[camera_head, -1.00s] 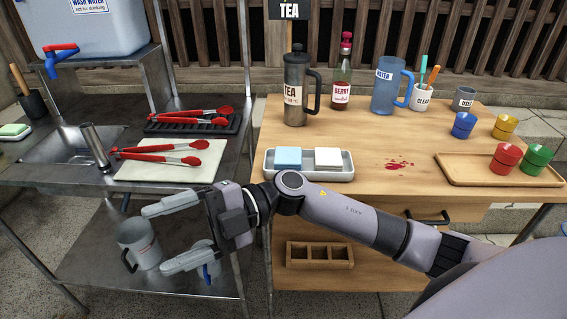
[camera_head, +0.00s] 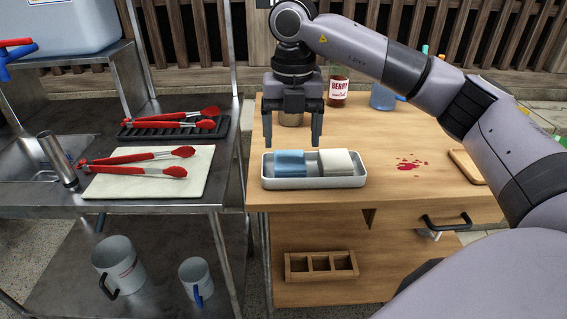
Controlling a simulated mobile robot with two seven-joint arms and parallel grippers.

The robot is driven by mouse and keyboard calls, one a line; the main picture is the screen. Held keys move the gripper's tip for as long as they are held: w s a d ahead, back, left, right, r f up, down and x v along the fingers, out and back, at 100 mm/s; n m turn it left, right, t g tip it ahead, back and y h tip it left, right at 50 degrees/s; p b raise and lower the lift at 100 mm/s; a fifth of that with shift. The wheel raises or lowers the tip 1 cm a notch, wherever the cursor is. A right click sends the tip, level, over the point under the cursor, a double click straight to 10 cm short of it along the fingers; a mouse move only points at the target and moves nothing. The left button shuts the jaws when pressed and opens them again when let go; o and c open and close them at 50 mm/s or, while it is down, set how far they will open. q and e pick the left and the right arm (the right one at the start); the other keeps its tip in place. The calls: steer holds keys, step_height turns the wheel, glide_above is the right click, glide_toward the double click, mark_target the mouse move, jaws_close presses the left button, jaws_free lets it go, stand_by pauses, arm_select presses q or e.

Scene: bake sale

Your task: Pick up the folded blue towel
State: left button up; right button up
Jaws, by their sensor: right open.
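The folded blue towel (camera_head: 289,164) lies in the left half of a white tray (camera_head: 314,182) on the wooden table. A folded cream-white towel (camera_head: 337,162) lies beside it on the right in the same tray. My right gripper (camera_head: 292,143) points down just above the blue towel, with its two fingers spread apart and nothing between them. The left fingertip is near the towel's upper left and the right one is near its upper right edge. I cannot tell whether the fingertips touch anything. My left gripper is not in view.
A red spill (camera_head: 411,165) lies on the table right of the tray. A berry bottle (camera_head: 338,88) stands behind my right arm. A dark metal post stands between counter and table.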

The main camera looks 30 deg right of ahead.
mark_target(290, 159)
step_height(290, 159, down, 6)
steer(key=shift+a+f, duration=0.15)
steer(key=shift+f, duration=0.05)
steer(key=shift+c, duration=0.4)
steer(key=c, duration=0.6)
